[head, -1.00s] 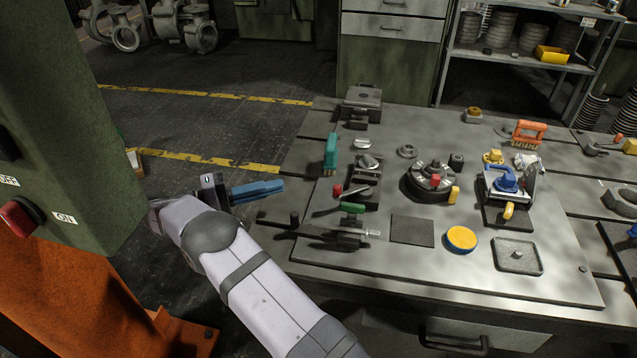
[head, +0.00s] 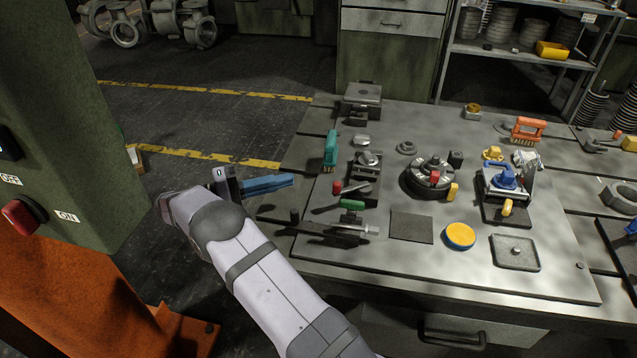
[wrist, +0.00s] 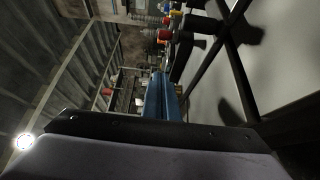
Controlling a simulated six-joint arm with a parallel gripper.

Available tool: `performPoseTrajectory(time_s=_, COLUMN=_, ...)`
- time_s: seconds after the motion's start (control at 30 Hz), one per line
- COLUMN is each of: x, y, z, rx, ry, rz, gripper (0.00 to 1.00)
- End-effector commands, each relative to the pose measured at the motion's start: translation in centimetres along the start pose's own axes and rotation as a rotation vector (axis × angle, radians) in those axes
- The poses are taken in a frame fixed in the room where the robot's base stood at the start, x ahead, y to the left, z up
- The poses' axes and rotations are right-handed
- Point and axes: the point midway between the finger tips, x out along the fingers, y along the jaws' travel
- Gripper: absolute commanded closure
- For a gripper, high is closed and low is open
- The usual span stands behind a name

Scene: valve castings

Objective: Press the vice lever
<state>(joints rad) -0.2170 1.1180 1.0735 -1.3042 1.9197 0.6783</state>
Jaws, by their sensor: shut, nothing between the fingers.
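A small dark vice-like fixture (head: 366,168) stands on the left part of the bench plate. A lever with a red knob (head: 337,187) sticks out at its front left. In front of it lies a low dark fixture (head: 345,233) with a long bar and a black upright knob (head: 294,215). I cannot tell for sure which of these bars is the vice lever. My gripper (head: 291,180) has blue fingers, shut and empty, left of the red knob and apart from it. In the wrist view the blue fingers (wrist: 161,98) point toward a red knob (wrist: 164,35).
A teal-handled brush (head: 330,150) stands left of the vice-like fixture. A green handle (head: 352,204) lies just in front of it. A round dark chuck (head: 430,180), a blue-handled fixture (head: 506,180) and a yellow disc (head: 460,235) are to the right. A dark square pad (head: 411,227) lies between.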

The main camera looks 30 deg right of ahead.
Motion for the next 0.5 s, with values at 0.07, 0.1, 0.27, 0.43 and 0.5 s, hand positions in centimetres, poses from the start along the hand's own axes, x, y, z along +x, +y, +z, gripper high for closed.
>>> performPoseTrajectory(time_s=0.07, x=1.5, y=0.2, z=0.0, rx=0.0, ry=-0.003, rz=0.001, gripper=1.0)
performPoseTrajectory(time_s=0.1, x=2.3, y=0.2, z=0.0, rx=-0.001, ry=-0.003, rz=0.001, gripper=1.0)
performPoseTrajectory(time_s=0.27, x=5.5, y=0.2, z=0.1, rx=-0.001, ry=-0.004, rz=0.0, gripper=1.0)
performPoseTrajectory(time_s=0.43, x=7.6, y=0.2, z=0.6, rx=-0.001, ry=0.002, rz=0.0, gripper=1.0)
performPoseTrajectory(time_s=0.5, x=7.7, y=0.1, z=1.2, rx=-0.001, ry=0.002, rz=0.0, gripper=1.0)
